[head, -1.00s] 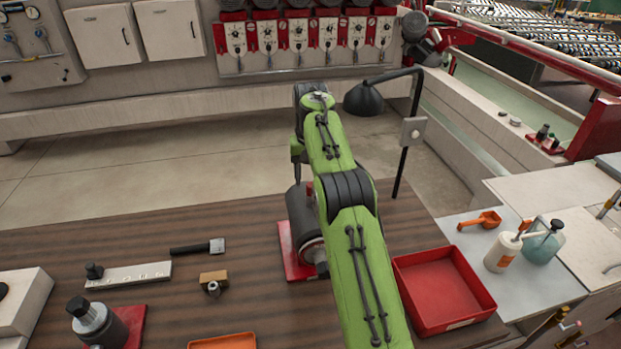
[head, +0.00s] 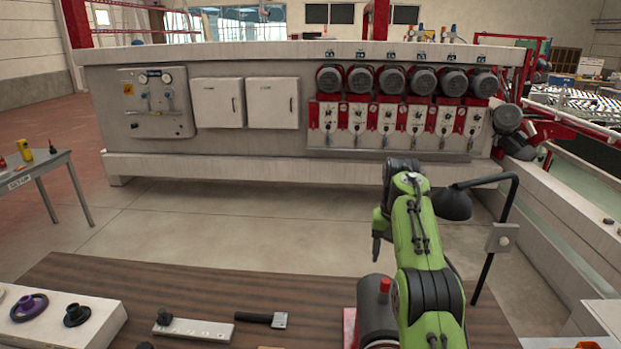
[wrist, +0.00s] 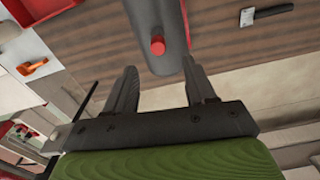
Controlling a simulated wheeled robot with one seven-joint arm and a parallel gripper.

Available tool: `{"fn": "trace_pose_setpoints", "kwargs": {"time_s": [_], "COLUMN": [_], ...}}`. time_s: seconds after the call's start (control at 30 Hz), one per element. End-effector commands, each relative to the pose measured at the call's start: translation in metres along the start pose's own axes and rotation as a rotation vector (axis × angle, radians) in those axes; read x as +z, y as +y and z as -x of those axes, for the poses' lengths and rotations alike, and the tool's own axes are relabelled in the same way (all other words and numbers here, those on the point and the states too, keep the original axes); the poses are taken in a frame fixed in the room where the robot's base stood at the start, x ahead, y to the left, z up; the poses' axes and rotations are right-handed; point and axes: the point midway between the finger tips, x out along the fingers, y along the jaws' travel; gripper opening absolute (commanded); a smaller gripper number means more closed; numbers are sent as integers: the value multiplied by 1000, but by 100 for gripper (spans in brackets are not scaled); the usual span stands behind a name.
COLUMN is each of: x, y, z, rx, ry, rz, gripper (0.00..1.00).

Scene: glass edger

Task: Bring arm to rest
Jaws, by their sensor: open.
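My green arm rises at the right of the head view, bent at the top. My gripper (head: 377,246) hangs there with its dark fingers pointing down, above the far edge of the wooden bench (head: 225,310). In the wrist view the two fingers (wrist: 161,83) stand apart with nothing between them. A grey cylinder with a red button (wrist: 157,45) lies beyond the fingertips; in the head view this cylinder (head: 375,308) stands beside my arm, partly hidden by it. The gripper looks clear of it.
A black lamp (head: 453,203) on a post stands close right of my arm. A flat metal bar (head: 195,331) and a dark-handled tool (head: 262,318) lie on the bench. The edging machine (head: 250,150) stands behind, across open floor.

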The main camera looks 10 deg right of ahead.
Motion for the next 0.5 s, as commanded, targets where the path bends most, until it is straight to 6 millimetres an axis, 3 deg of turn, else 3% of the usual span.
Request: {"fn": "trace_pose_setpoints", "kwargs": {"time_s": [0.17, 0.3, 0.5], "x": [46, 104, 205], "y": [-15, -20, -18], "z": [51, 74, 69], "rx": [-12, -22, -41], "ry": [97, 175, 285], "rz": [59, 109, 179], "gripper": [55, 55, 55]}}
